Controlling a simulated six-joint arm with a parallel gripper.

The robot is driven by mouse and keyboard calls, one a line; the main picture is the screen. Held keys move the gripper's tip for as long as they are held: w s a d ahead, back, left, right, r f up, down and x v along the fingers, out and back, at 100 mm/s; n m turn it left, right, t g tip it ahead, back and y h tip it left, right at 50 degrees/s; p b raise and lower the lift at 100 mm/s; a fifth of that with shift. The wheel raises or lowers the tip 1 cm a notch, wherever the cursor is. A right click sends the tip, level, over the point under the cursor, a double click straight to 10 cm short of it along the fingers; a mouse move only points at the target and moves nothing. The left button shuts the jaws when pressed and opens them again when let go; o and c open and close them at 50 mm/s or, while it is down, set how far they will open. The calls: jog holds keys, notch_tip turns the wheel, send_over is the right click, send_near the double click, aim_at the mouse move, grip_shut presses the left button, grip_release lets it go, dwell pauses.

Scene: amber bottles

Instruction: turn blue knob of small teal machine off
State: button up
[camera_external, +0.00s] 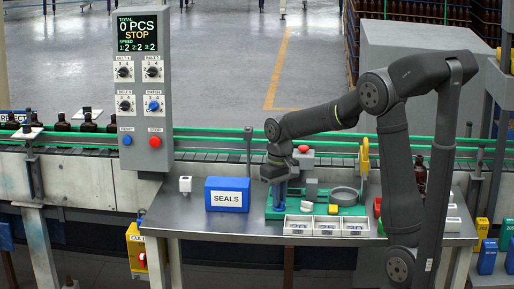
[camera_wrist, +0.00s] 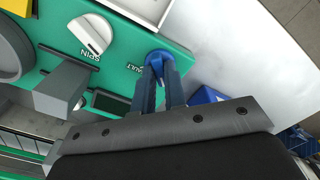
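The small teal machine (camera_external: 350,211) stands on the metal table, and its teal panel (camera_wrist: 195,68) fills the upper left of the wrist view. The blue knob (camera_wrist: 158,56) is on this panel near its edge, beside a partly hidden label ending in "ULT". My gripper (camera_wrist: 160,70) points down at the knob, with one finger on each side of its raised ridge. The fingers look closed against the ridge, with a narrow gap between them higher up. The knob's setting is unclear.
A white knob (camera_wrist: 90,33) marked SPIN and a grey block (camera_wrist: 62,90) are close to my fingers. A red button (camera_external: 303,149) and a yellow part (camera_external: 365,155) stand behind. White trays (camera_external: 327,235) are in front; a blue SEALS box (camera_external: 227,182) is left.

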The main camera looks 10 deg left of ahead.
jog(key=o, duration=0.4)
jog(key=shift+r, duration=0.1)
notch_tip(320, 180, up, 17)
jog(key=shift+r, duration=0.15)
dwell(0.6)
notch_tip(320, 180, down, 18)
jog(key=shift+r, duration=0.25)
dwell(0.3)
